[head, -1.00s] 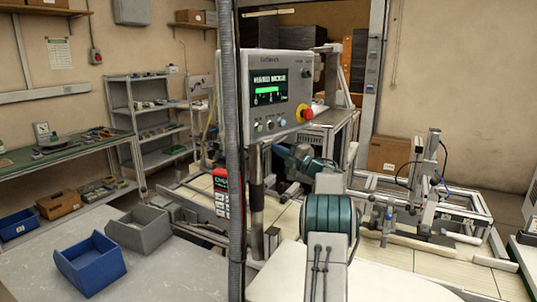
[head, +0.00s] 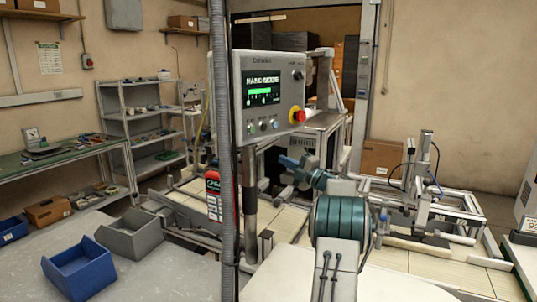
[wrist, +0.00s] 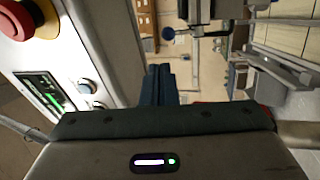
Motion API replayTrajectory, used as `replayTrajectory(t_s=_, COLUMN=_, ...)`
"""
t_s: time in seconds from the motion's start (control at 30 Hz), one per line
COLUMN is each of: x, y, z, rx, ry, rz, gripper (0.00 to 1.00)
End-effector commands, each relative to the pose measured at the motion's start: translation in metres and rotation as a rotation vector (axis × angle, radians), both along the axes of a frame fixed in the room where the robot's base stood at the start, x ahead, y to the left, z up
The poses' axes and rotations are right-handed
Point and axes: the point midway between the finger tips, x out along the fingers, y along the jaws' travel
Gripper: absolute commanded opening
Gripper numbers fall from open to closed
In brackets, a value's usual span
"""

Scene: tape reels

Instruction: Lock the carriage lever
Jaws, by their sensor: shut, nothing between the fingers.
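My gripper (wrist: 160,88) shows in the wrist view as two dark fingers pressed together, with nothing between them. Beyond the fingertips and slightly to the right is a dark blue ball knob (wrist: 168,33) on a short metal rod that runs right to a metal block (wrist: 200,12). This looks like the carriage lever. The knob and the fingers appear apart. In the head view my teal arm reaches past the control panel post, and I cannot make out the fingertips or the lever there.
A control panel (head: 270,95) with a red stop button (head: 297,115) stands close to my arm. It also fills the left of the wrist view (wrist: 85,45). A metal frame rig (head: 425,190) stands at the right. Blue (head: 78,268) and grey (head: 135,233) bins sit on the left table.

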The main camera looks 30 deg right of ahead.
Motion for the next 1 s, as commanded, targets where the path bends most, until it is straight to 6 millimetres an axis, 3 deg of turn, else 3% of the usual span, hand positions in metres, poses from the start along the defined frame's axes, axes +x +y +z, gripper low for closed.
replayTrajectory(t_s=0.2, x=-0.008, y=-0.007, z=-0.025, rx=0.037, ry=-0.039, rz=-0.005, gripper=0.00)
replayTrajectory(t_s=0.4, x=-0.014, y=-0.006, z=-0.035, rx=0.051, ry=-0.082, rz=-0.008, gripper=0.00)
replayTrajectory(t_s=1.0, x=-0.010, y=0.001, z=-0.035, rx=0.054, ry=-0.099, rz=-0.005, gripper=0.00)
